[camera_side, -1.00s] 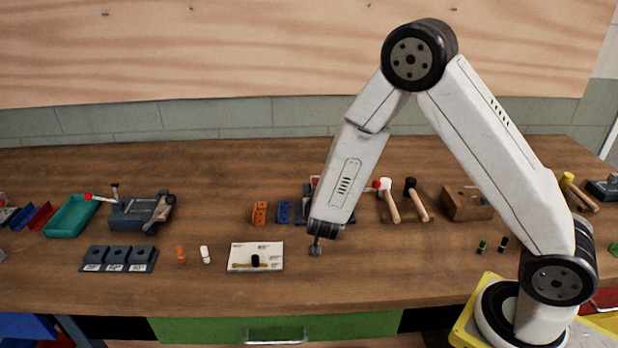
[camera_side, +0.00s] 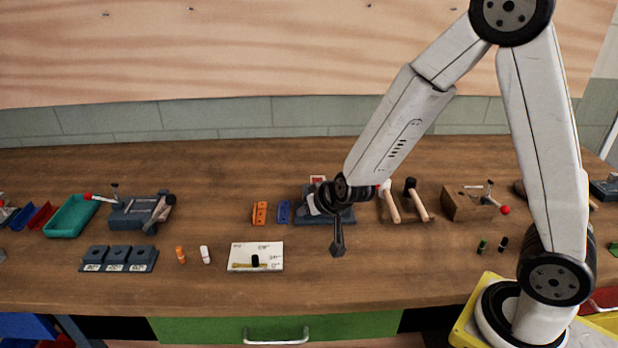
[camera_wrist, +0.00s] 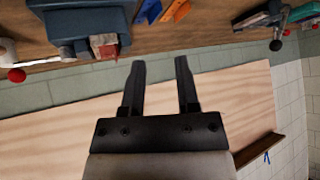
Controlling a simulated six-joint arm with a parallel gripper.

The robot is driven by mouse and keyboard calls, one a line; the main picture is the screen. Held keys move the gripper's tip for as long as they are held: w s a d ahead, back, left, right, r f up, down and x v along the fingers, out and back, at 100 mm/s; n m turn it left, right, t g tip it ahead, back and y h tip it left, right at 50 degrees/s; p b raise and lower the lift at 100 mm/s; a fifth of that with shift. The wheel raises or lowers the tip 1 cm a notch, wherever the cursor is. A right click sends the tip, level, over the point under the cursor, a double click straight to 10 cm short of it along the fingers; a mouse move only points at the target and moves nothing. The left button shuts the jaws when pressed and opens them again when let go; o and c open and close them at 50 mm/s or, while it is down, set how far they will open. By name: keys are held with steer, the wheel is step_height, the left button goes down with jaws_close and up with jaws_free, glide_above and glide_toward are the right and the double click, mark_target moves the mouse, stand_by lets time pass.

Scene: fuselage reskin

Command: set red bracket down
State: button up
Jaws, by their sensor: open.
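A small red piece (camera_side: 317,181), which may be the red bracket, shows at the back of the dark grey fixture (camera_side: 345,216). In the wrist view a dull red block (camera_wrist: 104,46) sits against the blue-grey fixture (camera_wrist: 82,25); its bracket shape cannot be made out. My gripper (camera_side: 338,249) hangs over the bench in front of the fixture, apart from it. In the wrist view my gripper (camera_wrist: 160,64) has its two fingers spread with nothing between them. My wrist hides part of the fixture.
An orange bracket (camera_side: 259,212) and a blue bracket (camera_side: 283,211) lie left of the fixture. Mallets (camera_side: 418,200) lie to its right. A white card (camera_side: 242,258) lies at front left.

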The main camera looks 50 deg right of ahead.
steer(key=s+r+n+g+y, duration=0.1)
steer(key=s+n+g, duration=0.3)
steer(key=s, duration=1)
steer(key=shift+s+r+g+y, duration=0.3)
steer(key=shift+s+r+g, duration=0.1)
steer(key=shift+g, duration=0.6)
steer(key=shift+o, duration=0.5)
steer(key=shift+f, duration=0.1)
steer(key=w+d+m, duration=0.2)
steer(key=w+d, duration=0.2)
steer(key=w, duration=0.4)
steer(key=w+d+r+m+g, duration=0.1)
steer(key=w+d+m, duration=0.2)
steer(key=w, duration=0.5)
steer(key=w+d+m+g, duration=0.1)
steer(key=w+d+m, duration=0.2)
steer(key=w+d, duration=0.2)
steer(key=shift+w+d+r, duration=0.1)
steer(key=shift+w+r, duration=0.05)
steer(key=shift+w, duration=0.75)
steer(key=shift+w+r, duration=0.15)
steer(key=shift+w, duration=0.75)
steer(key=shift+w+d+m+g, duration=0.3)
steer(key=shift+w+d, duration=0.1)
